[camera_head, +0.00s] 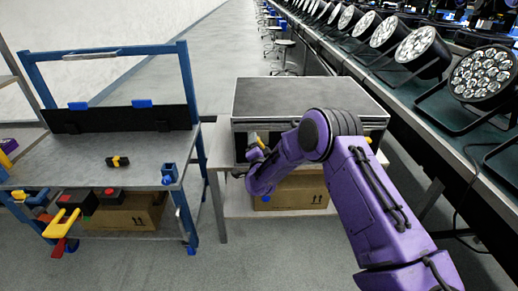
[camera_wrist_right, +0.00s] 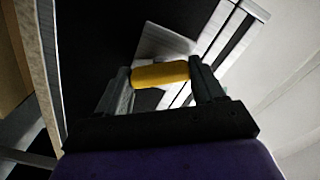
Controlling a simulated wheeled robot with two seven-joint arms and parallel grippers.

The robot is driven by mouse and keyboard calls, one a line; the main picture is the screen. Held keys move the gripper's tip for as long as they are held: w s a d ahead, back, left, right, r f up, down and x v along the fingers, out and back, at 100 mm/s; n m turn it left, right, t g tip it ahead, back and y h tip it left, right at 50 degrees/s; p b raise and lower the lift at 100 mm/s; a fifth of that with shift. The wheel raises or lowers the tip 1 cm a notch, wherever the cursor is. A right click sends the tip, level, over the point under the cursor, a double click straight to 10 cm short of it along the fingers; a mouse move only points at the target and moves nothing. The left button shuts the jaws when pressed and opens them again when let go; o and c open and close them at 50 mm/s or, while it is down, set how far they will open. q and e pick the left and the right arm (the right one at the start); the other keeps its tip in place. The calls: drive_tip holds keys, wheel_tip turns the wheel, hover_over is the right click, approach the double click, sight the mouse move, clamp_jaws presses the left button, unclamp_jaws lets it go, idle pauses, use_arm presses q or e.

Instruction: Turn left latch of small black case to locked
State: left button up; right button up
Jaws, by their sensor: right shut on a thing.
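The black case (camera_head: 300,97) with silver metal edges stands closed on a pale table. My right gripper (camera_head: 257,149) is at the left part of the case's front face. In the right wrist view its two fingers (camera_wrist_right: 162,88) are shut on the yellow handle of the left latch (camera_wrist_right: 160,74), one finger at each end. A light metal plate shows behind the handle. In the head view the left latch is mostly hidden by my right gripper. A second yellow latch (camera_head: 367,140) shows at the right of the case's front. My left gripper is not in view.
A blue-framed cart (camera_head: 135,152) with several tools stands at the left. A cardboard box (camera_head: 290,193) is under the case's table (camera_head: 226,160). A long bench (camera_head: 440,110) with several stage lights runs along the right. Grey floor is clear in front.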

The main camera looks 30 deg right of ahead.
drive_tip(key=shift+s+f+m+b, duration=0.1)
drive_tip(key=shift+m+b, duration=0.7)
drive_tip(key=shift+m, duration=0.85)
drive_tip(key=shift+f+m+b, duration=0.1)
drive_tip(key=shift+m+b, duration=0.7)
drive_tip(key=shift+m, duration=0.85)
drive_tip(key=o, duration=1)
drive_tip(key=shift+r, duration=0.15)
drive_tip(key=shift+o, duration=0.2)
drive_tip(key=v, duration=1)
drive_tip(key=shift+s, duration=0.3)
drive_tip(key=shift+a, duration=0.1)
